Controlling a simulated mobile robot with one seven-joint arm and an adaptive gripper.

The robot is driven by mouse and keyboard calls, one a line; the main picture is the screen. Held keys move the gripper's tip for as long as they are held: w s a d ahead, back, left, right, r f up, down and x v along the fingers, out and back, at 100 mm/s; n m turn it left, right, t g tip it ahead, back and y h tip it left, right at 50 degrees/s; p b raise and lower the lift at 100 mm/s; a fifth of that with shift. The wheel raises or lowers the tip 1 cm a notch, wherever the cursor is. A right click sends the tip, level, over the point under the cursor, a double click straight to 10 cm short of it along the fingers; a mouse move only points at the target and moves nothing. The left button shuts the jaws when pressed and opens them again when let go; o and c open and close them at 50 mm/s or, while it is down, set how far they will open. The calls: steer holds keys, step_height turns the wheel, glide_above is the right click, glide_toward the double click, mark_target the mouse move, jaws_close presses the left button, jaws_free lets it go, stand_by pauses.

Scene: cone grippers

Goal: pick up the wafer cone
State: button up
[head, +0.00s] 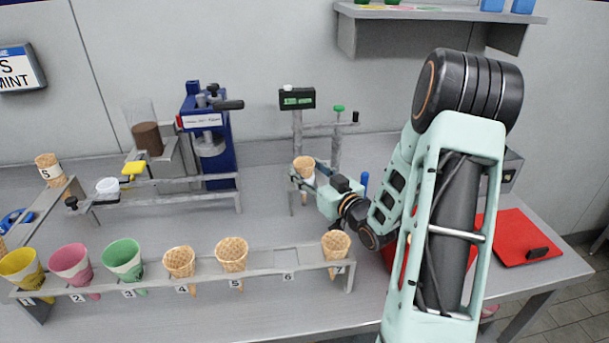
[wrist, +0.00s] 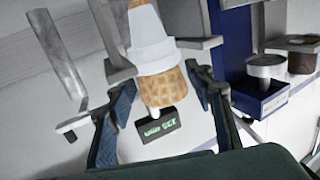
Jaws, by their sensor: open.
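A wafer cone (head: 304,165) sits upright in a metal holder in front of a small green-lit display. In the wrist view the same cone (wrist: 163,88) appears upside down, with a pale white sleeve around part of it. My gripper (head: 318,180) is beside this cone in the head view, coming from the right. In the wrist view my gripper (wrist: 160,108) is open, with one dark finger to each side of the cone's wide end. Gaps show between fingers and cone there. The gripper hides part of the cone's lower end in the head view.
A front rack (head: 262,268) holds coloured cones at left and wafer cones in numbered places; place 6 is empty. The display (head: 297,99) stands behind the cone. A blue press (head: 208,125) stands left. A red mat (head: 515,238) lies right.

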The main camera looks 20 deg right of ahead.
steer(key=x, duration=0.6)
steer(key=shift+w, duration=0.4)
steer(key=shift+a, duration=0.1)
steer(key=shift+c, duration=0.3)
steer(key=c, duration=0.6)
